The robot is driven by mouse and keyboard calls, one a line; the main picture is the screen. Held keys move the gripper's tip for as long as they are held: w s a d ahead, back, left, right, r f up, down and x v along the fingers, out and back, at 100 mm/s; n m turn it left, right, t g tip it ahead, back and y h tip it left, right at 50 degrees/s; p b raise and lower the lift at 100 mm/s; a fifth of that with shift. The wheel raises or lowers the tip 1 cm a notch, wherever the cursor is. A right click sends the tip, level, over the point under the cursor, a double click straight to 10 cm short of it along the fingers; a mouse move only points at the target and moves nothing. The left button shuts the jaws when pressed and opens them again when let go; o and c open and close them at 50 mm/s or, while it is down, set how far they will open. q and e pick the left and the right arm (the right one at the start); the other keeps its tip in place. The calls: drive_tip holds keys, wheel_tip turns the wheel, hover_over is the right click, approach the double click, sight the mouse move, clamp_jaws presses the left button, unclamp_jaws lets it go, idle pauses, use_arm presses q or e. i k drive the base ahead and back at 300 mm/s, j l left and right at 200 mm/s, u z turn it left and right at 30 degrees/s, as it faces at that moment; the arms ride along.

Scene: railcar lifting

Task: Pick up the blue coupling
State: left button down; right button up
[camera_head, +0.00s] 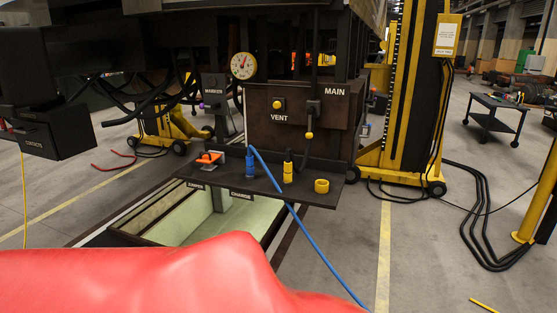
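The blue coupling (250,163) stands upright on a dark shelf (310,196) under the railcar, left of the middle of the head view. A blue hose (318,244) starts beside its top and runs down to the right, over the shelf's front edge towards the floor. I cannot tell whether the hose is joined to the coupling. Neither my left nor my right gripper is in view.
On the shelf, an orange-red part (209,158) stands left of the coupling; a yellow coupling (287,171) and a yellow ring (321,186) stand right. Behind are the MAIN/VENT panel (311,138) and gauge (243,66). A pit (195,222) lies below; a yellow lifting column (419,85) stands right.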

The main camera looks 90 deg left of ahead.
sight(249, 158)
drive_tip(key=u, duration=2.95)
drive_tip(key=i+l+u, duration=0.1)
drive_tip(key=i+l, duration=0.15)
drive_tip(key=i+l+u, duration=0.15)
drive_tip(key=l, duration=0.2)
